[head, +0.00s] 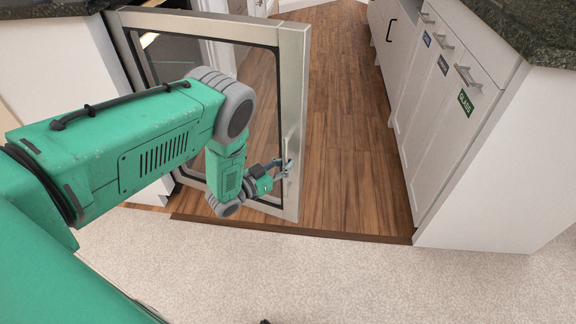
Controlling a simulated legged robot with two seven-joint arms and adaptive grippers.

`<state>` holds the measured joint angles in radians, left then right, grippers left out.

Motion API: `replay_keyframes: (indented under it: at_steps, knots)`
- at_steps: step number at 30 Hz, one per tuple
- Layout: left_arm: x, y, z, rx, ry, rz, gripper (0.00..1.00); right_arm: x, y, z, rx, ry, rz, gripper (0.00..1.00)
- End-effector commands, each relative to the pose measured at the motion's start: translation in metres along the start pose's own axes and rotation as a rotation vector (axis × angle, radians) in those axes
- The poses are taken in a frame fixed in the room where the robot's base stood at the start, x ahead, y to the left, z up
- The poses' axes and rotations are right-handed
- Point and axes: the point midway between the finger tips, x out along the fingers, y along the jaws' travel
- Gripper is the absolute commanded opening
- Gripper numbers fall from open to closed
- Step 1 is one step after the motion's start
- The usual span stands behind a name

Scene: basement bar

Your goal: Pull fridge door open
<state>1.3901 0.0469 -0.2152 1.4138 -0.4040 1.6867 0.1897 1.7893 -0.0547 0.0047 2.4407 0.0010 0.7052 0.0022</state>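The fridge door (290,95) is a glass pane in a silver metal frame. It stands swung out from the fridge (172,55) under the left counter, with the floor visible through the glass. A vertical metal handle (291,140) runs along the door's right frame. My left gripper (285,166) is at the lower part of this handle, its fingers at or touching it. The fingers are small and partly overlap the handle, so I cannot tell how far they are closed. My green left arm hides part of the glass and the fridge front. My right gripper is not in view.
White cabinets (440,130) with labelled drawers and a dark stone counter (535,25) line the right side. The wooden floor (345,120) between door and cabinets is clear. A dark strip (300,231) separates it from pale carpet (350,280) in front.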

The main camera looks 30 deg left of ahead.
Motion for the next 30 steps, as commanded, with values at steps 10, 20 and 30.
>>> replay_keyframes:
  at_steps: [10,20,30]
  knots:
    - [-0.001,-0.003,-0.001,0.001,0.003,-0.006,0.34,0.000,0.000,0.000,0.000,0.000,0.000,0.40]
    - [-0.002,-0.001,0.000,0.000,0.000,-0.003,0.34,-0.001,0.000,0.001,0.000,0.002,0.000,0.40]
    - [-0.057,-0.002,0.002,-0.002,-0.004,-0.006,0.34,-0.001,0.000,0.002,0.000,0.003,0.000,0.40]
